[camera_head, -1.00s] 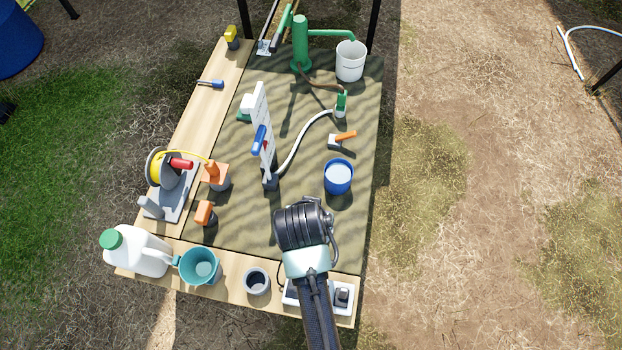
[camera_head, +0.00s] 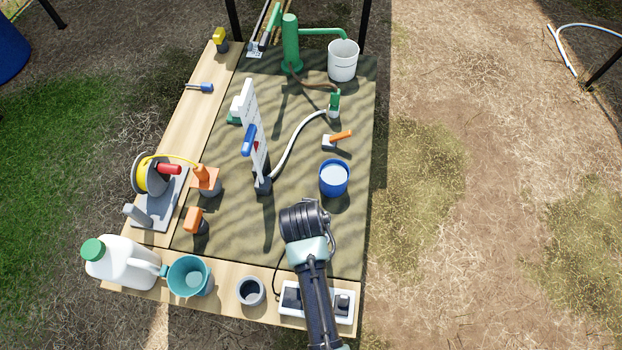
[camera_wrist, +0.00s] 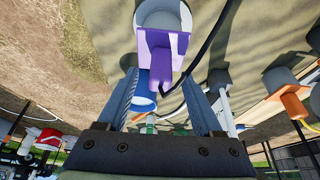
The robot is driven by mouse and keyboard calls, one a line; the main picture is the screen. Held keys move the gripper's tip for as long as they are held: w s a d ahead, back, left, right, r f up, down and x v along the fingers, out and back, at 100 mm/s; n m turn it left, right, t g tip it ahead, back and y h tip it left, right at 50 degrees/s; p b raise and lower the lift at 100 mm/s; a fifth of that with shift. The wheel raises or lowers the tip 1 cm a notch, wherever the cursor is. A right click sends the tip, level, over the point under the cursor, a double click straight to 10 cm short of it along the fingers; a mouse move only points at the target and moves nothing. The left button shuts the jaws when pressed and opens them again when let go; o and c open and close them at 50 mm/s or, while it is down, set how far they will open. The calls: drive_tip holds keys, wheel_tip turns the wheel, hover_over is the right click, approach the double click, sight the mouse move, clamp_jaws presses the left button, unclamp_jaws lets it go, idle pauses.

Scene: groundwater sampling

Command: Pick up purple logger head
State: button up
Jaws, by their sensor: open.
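The purple logger head (camera_wrist: 162,42) shows in the wrist view, with a block-shaped top and a narrower purple grip reaching toward my fingers. It sits at a grey-white round body (camera_wrist: 163,15). My gripper (camera_wrist: 158,80) is open, its two fingers on either side of the line of the purple grip. Whether they touch it I cannot tell. In the head view my gripper (camera_head: 305,220) is seen from above over the mat's near right part, and the purple logger head is hidden there behind my arm.
A blue bucket (camera_head: 334,178) stands just beyond my gripper. A white board (camera_head: 253,125) stands upright on the mat. A dark cable (camera_wrist: 208,45) runs beside the purple head.

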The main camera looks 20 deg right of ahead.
clamp_jaws()
idle(1.3)
